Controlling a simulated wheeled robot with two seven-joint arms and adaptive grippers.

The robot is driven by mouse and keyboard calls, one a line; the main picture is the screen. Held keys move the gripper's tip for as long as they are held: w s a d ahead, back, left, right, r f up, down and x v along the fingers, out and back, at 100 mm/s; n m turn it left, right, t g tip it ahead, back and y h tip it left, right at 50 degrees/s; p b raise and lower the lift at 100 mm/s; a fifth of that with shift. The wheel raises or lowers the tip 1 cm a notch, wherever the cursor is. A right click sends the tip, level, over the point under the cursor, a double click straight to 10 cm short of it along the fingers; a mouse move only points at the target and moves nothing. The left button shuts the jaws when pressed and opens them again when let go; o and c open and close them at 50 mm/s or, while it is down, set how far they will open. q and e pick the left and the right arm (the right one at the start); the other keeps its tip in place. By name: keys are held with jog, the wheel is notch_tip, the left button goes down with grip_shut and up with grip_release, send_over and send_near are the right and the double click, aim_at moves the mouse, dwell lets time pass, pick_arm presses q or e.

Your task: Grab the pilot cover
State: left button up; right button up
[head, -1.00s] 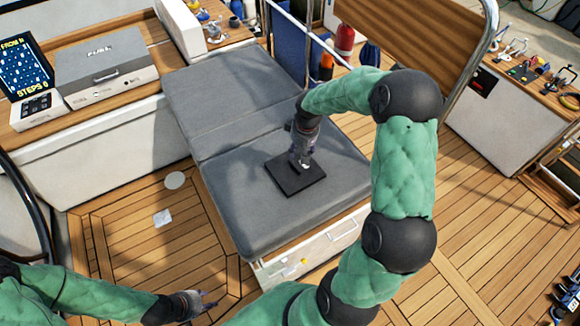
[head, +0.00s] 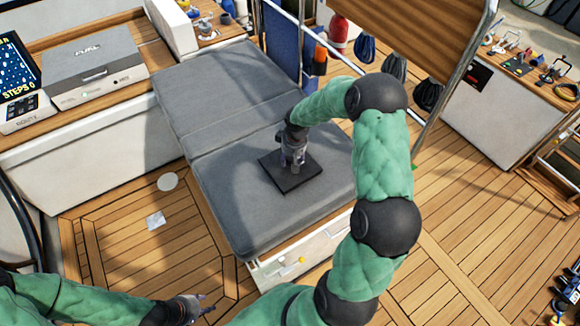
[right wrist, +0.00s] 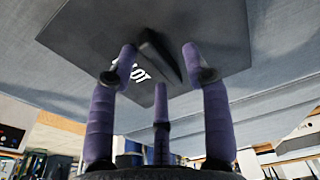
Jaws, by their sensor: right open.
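The pilot cover (head: 312,174) is a dark square plate lying on the grey cushion. In the right wrist view, the cover (right wrist: 95,28) shows a raised dark handle (right wrist: 160,58) and partly hidden white lettering. My right gripper (head: 293,163) points down over the cover and hides part of it. In the wrist view, the right gripper's (right wrist: 158,72) purple fingers are spread, with the handle between them; I cannot tell whether they touch it. My left gripper (head: 201,303) is low at the left, away from the cover; its finger opening is unclear.
The grey cushion (head: 225,95) has free room around the cover. A drawer front (head: 310,253) is below it. A grey case (head: 95,65) and a screen (head: 15,65) stand on the left bench. A tilted wooden table leaf (head: 415,30) is behind my right arm.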

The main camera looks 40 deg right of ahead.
jog(key=shift+f, duration=0.1)
jog(key=shift+c, duration=0.3)
grip_shut()
